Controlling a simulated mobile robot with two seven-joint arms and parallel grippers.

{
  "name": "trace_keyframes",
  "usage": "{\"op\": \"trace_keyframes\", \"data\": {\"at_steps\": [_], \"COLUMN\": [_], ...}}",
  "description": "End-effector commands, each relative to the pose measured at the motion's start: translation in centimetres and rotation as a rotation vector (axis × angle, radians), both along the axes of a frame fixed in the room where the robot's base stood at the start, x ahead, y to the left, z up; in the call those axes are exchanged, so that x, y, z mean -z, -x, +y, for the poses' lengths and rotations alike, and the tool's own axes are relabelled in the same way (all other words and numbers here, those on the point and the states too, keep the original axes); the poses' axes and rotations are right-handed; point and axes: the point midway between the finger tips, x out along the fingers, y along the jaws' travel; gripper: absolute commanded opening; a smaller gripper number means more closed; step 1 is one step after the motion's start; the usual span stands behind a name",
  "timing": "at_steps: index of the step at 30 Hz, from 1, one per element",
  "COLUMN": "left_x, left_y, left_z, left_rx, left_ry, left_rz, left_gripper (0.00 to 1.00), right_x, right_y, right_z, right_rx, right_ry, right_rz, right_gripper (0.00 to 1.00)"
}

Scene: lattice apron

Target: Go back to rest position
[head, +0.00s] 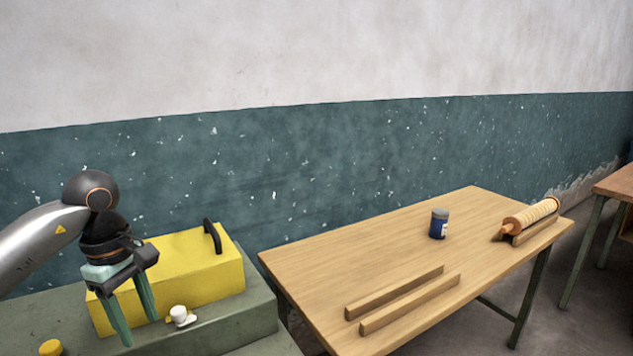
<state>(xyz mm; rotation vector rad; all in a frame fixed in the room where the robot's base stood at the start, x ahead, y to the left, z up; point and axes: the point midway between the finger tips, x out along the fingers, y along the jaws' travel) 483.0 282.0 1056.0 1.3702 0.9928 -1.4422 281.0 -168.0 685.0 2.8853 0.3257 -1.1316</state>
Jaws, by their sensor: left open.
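My left gripper (137,328) is at the lower left, with its two teal fingers pointing down and spread apart. Nothing shows between them. It hangs in front of a yellow box (202,266) with a black handle, and hides part of that box. My left arm comes in from the left edge. My right gripper is not in the picture.
The yellow box stands on a grey-green surface (245,322) with a white knob (179,314) and a yellow knob (50,347). Another table (617,184) stands at right.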

Motion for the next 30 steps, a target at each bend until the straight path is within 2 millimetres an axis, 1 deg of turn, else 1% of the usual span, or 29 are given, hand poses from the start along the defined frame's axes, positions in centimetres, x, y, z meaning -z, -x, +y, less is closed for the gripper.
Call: {"op": "trace_keyframes", "data": {"at_steps": [1, 2, 3, 5, 6, 8, 9, 11, 12, 15, 18, 20, 21, 23, 25, 26, 28, 29, 30], "left_x": [1.6, 2.2, 3.0, 4.2, 4.8, 5.6, 5.9, 6.1, 6.0, 5.0, 3.5, 2.6, 2.2, 1.8, 1.8, 2.2, 3.4, 4.2, 5.5], "left_y": [0.3, 0.4, 0.7, 1.2, 1.6, 2.5, 3.2, 4.3, 5.0, 6.5, 7.1, 7.0, 6.7, 6.1, 5.1, 4.6, 3.6, 3.2, 2.8], "left_z": [-2.3, -3.6, -5.4, -8.2, -10.1, -13.1, -15.2, -18.3, -20.4, -24.6, -27.3, -28.2, -28.5, -28.5, -27.8, -27.3, -25.9, -25.2, -24.1], "left_rx": [0.013, 0.012, 0.009, -0.002, -0.013, -0.040, -0.066, -0.120, -0.165, -0.314, -0.502, -0.634, -0.729, -0.882, -1.074, -1.163, -1.381, -1.476, -1.612], "left_ry": [0.068, 0.113, 0.175, 0.275, 0.345, 0.464, 0.549, 0.688, 0.784, 1.021, 1.241, 1.362, 1.437, 1.540, 1.646, 1.685, 1.766, 1.793, 1.824], "left_rz": [0.026, 0.034, 0.048, 0.076, 0.100, 0.144, 0.182, 0.249, 0.304, 0.461, 0.641, 0.760, 0.842, 0.970, 1.125, 1.193, 1.353, 1.424, 1.514], "left_gripper": [0.54, 0.54, 0.54, 0.54, 0.54, 0.54, 0.54, 0.54, 0.54, 0.54, 0.54, 0.54, 0.54, 0.54, 0.54, 0.54, 0.54, 0.54, 0.54], "right_x": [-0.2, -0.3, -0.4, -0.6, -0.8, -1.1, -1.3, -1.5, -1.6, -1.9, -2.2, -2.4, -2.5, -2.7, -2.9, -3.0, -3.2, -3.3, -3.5], "right_y": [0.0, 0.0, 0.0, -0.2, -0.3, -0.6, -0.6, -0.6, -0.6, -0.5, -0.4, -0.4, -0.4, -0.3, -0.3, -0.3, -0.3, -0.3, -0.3], "right_z": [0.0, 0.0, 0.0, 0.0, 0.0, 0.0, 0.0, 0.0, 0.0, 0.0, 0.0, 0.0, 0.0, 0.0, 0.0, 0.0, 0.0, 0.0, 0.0], "right_rx": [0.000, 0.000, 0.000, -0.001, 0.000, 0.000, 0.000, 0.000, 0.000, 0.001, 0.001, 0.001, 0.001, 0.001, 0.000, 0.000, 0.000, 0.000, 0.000], "right_ry": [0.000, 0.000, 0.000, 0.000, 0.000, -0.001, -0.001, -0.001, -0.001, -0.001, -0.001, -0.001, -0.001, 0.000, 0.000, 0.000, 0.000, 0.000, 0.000], "right_rz": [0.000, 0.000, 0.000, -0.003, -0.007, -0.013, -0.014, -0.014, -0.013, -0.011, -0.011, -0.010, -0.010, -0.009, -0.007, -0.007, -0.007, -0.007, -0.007], "right_gripper": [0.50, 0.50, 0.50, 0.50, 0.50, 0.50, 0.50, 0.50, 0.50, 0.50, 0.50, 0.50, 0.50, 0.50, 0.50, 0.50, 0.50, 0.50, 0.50]}}
